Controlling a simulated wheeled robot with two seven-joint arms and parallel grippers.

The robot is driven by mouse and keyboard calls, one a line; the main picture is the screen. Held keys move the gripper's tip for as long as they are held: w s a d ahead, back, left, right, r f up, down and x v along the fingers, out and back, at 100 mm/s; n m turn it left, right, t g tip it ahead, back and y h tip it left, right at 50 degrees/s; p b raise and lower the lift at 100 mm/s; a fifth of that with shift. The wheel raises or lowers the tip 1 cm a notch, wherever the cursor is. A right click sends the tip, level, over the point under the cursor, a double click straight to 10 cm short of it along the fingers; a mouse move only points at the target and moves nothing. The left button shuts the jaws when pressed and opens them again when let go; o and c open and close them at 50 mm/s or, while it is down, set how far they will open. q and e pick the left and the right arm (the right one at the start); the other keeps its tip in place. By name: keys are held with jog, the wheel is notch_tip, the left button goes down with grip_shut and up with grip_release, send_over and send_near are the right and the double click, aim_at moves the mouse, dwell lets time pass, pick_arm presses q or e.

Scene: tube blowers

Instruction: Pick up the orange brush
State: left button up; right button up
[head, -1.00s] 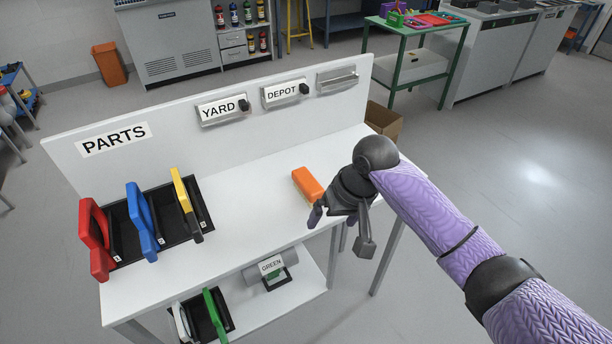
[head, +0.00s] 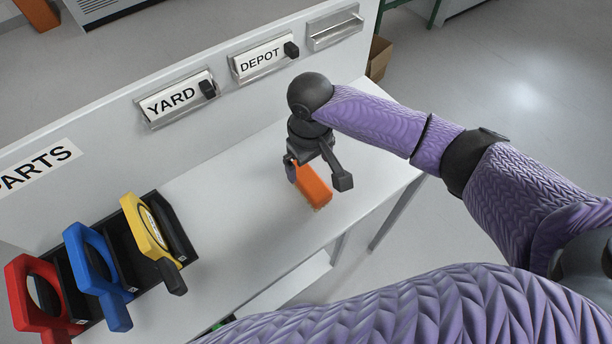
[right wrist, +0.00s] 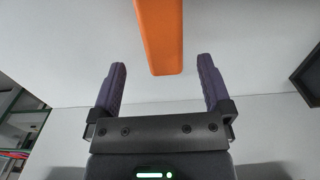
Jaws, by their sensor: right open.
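The orange brush (head: 313,188) lies on the white tabletop, its far end hidden under my right gripper in the head view. My right gripper (head: 317,179) is open and sits above the brush, with one finger on each side of it in the picture. In the right wrist view the orange brush (right wrist: 160,35) lies ahead of the open fingers (right wrist: 160,80), roughly centred between them. Nothing is between the fingertips' bases. My left gripper is not in view.
A black rack (head: 119,247) holds red (head: 38,290), blue (head: 92,262) and yellow (head: 148,228) handled parts at the table's left. A back panel with YARD (head: 172,100) and DEPOT (head: 262,60) labels stands behind. The tabletop around the brush is clear.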

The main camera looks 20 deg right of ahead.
aim_at(309, 178)
jog(key=f+b, duration=0.1)
jog(key=f, duration=0.1)
jog(key=f+b, duration=0.1)
jog(key=f, duration=0.2)
jog(key=shift+s+a+f, duration=0.1)
jog(key=shift+s+f, duration=0.1)
jog(key=shift+f, duration=0.25)
jog(key=c, duration=1.3)
